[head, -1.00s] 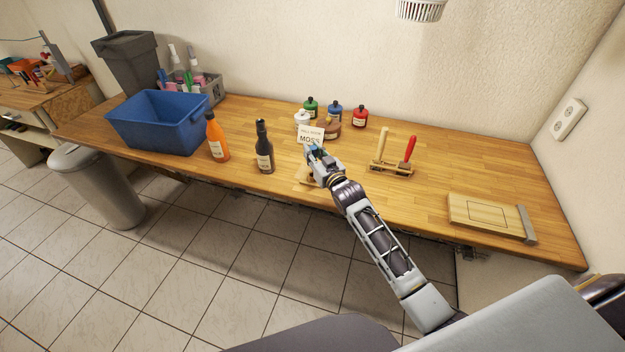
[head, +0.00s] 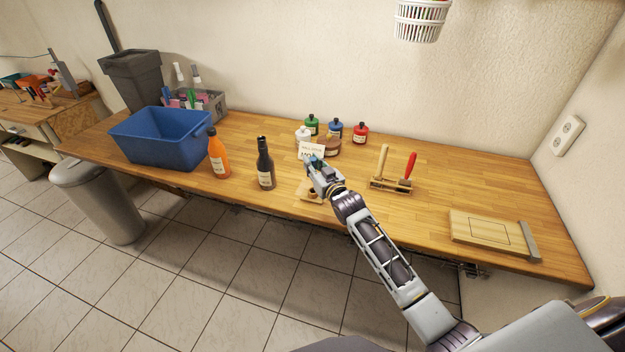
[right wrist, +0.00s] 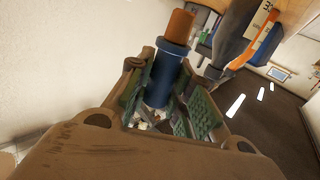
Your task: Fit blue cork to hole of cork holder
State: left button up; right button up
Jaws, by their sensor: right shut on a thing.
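My right gripper (head: 317,163) is above the front middle of the bench and shut on the blue cork. In the right wrist view the blue cork (right wrist: 163,78) is a blue cylinder with an orange-brown end, gripped between green finger pads (right wrist: 170,105). The cork points away from the wrist. In the head view the cork is mostly hidden by the gripper. A small pale wooden block (head: 306,191), perhaps the cork holder, lies at the bench edge below and left of the gripper, partly covered by it. Its hole cannot be made out clearly. My left gripper is not in view.
An orange bottle (head: 218,158) and a dark bottle (head: 265,167) stand left of the gripper.

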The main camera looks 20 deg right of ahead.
jog(key=shift+f+b, duration=1.3)
jog(key=shift+f, duration=1)
jog(key=shift+p, duration=0.6)
dwell(0.4)
jog(key=shift+s+f+b, duration=0.1)
jog(key=shift+f+b, duration=0.8)
jog(key=shift+f, duration=0.65)
dwell(0.5)
jog(key=shift+r, duration=0.15)
jog(key=shift+r+p, duration=0.95)
jog(key=shift+p, duration=0.1)
jog(key=shift+r, duration=0.1)
jog(key=shift+p, duration=0.35)
dwell(1.0)
